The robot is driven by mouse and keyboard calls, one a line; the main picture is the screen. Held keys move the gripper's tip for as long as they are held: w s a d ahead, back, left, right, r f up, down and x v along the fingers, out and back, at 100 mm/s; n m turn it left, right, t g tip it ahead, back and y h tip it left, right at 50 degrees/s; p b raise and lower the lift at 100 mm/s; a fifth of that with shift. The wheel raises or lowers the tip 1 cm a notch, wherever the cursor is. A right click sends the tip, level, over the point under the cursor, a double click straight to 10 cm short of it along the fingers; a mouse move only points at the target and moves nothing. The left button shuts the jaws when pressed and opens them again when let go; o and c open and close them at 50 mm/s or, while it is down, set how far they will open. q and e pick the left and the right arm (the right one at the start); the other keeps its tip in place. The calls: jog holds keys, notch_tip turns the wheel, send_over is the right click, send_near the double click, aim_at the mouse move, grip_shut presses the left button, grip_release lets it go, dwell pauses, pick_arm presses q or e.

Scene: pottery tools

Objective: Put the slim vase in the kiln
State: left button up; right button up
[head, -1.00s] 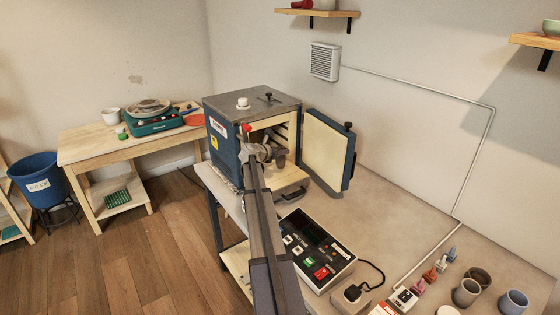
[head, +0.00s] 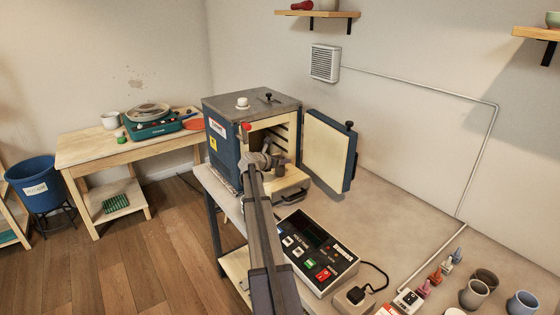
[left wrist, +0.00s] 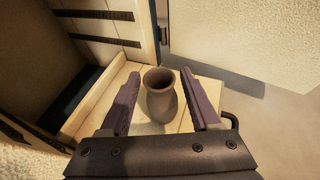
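The slim vase (left wrist: 162,97), brown with a round open mouth, stands upright between the fingers of my left gripper (left wrist: 160,100) in the left wrist view. The gripper is open, with gaps showing on both sides of the vase. The vase stands on a pale slab (left wrist: 207,118) at the kiln's mouth. In the head view, the blue kiln (head: 222,148) has its door (head: 328,150) swung open to the right. My left gripper (head: 272,163) is at the opening, and the vase (head: 281,171) shows small and dark there. My right gripper is not in view.
A control box (head: 318,250) stands on the worktop in front of the kiln. Several cups and small tools stand at the right, including a grey cup (head: 474,293). The worktop right of the door is clear. A wooden table (head: 80,152) stands at the left.

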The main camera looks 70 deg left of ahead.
pick_arm(q)
jog(key=shift+o, duration=0.3)
jog(key=shift+r, duration=0.15)
jog(key=shift+s+d+r+p, duration=0.2)
jog(key=shift+p, duration=0.15)
jog(key=p+v, duration=0.4)
jog(key=v, duration=0.7)
jog(key=shift+s, duration=0.2)
